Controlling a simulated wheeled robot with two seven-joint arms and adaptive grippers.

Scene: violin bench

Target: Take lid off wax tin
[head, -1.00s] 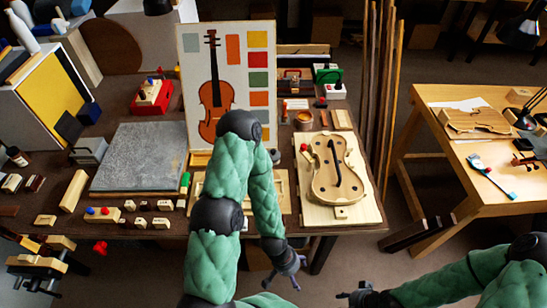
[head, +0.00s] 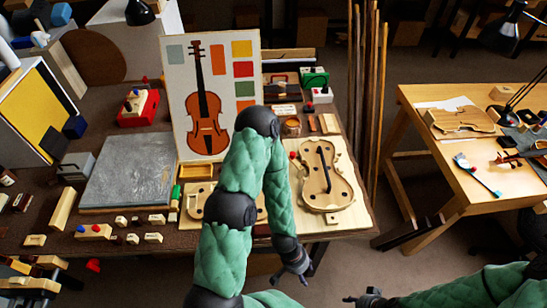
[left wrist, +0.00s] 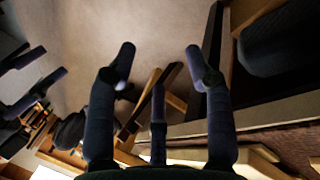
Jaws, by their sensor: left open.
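A small round tin (head: 292,126), which looks like the wax tin, stands at the back right of the dark bench, behind the violin body in its mould. Whether its lid is on is too small to tell. My left gripper (head: 298,272) hangs in front of the bench's near edge, well away from the tin. In the left wrist view its fingers (left wrist: 160,72) are spread with nothing between them, over the floor. My right gripper (head: 360,298) is low at the bottom of the head view. Its fingers (left wrist: 30,80) also show apart and empty in the left wrist view.
The violin body (head: 327,178) lies on a pale board between my left gripper and the tin. A picture board with a violin (head: 208,105) stands left of the tin. Tall wood strips (head: 368,95) rise at the bench's right side. A second table (head: 440,150) stands right.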

